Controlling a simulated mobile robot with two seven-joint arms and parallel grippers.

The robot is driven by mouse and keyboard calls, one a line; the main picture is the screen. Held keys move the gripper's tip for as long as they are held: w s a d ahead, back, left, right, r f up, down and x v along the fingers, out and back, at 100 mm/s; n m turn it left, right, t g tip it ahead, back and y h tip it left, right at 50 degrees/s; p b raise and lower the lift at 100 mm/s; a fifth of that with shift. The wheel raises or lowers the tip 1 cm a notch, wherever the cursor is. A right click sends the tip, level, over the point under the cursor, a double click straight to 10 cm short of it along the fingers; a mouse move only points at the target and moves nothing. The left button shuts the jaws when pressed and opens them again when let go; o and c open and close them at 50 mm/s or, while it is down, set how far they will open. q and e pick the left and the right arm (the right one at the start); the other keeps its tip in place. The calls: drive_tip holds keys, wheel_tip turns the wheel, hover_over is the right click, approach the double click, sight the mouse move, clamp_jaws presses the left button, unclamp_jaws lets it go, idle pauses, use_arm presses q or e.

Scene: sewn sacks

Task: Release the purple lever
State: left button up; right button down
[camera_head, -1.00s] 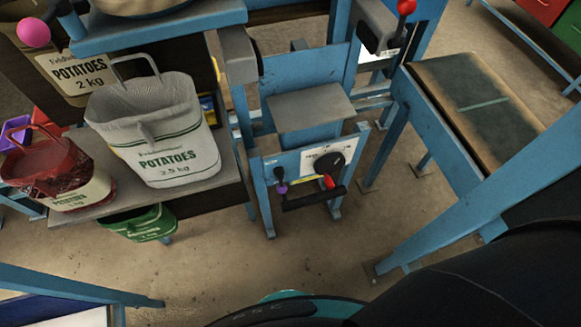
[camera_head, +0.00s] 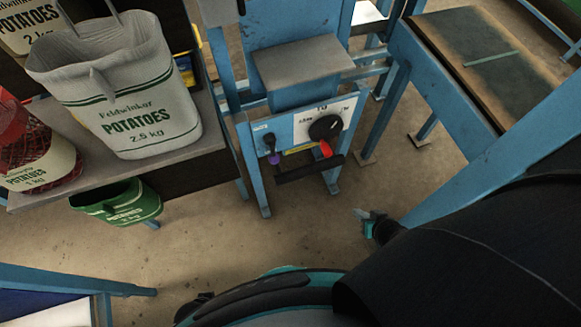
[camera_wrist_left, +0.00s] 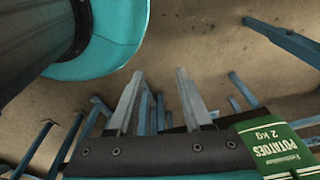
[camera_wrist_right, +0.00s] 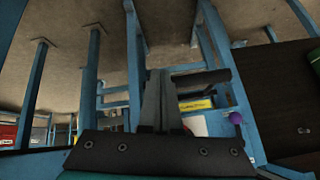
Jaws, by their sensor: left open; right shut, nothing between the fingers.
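The purple lever (camera_head: 274,159) is a small purple knob on a dark stem, at the left of the white control panel on the blue machine in the head view. Its purple knob (camera_wrist_right: 236,117) also shows in the right wrist view, right of the fingers. My right gripper (camera_head: 360,213) is shut and empty, below and to the right of the panel, apart from the lever. Its fingers also show in the right wrist view (camera_wrist_right: 158,75). My left gripper (camera_wrist_left: 160,75) is open and empty in the left wrist view. In the head view, no left fingers can be made out.
The panel also carries a black dial (camera_head: 325,127), a red knob (camera_head: 326,148) and a dark bar (camera_head: 310,168) below. A shelf with a white potato sack (camera_head: 120,95) stands left; a green sack (camera_head: 125,203) hangs under it. Blue bench legs (camera_head: 386,110) stand right.

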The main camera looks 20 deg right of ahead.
sight(272, 150)
drive_tip(key=w+r+m+t+y+b, duration=0.2)
drive_tip(key=w+m+t+y+b, duration=0.15)
drive_tip(key=w+b, duration=0.45)
use_arm(q)
drive_tip(key=w+d+t+b, duration=0.1)
drive_tip(key=w+b, duration=0.5)
drive_tip(key=w, duration=0.3)
drive_tip(key=shift+w+d+f, duration=0.2)
drive_tip(key=shift+f, duration=0.2)
use_arm(e)
drive_tip(key=w+a+r+m+t+y, duration=0.1)
drive_tip(key=w+a+r+y, duration=0.3)
drive_tip(key=a+r+y, duration=0.1)
drive_tip(key=shift+r+m, duration=0.35)
drive_tip(key=shift+r, duration=0.35)
drive_tip(key=shift+w+t+y, duration=0.1)
drive_tip(key=shift+t+y, duration=0.15)
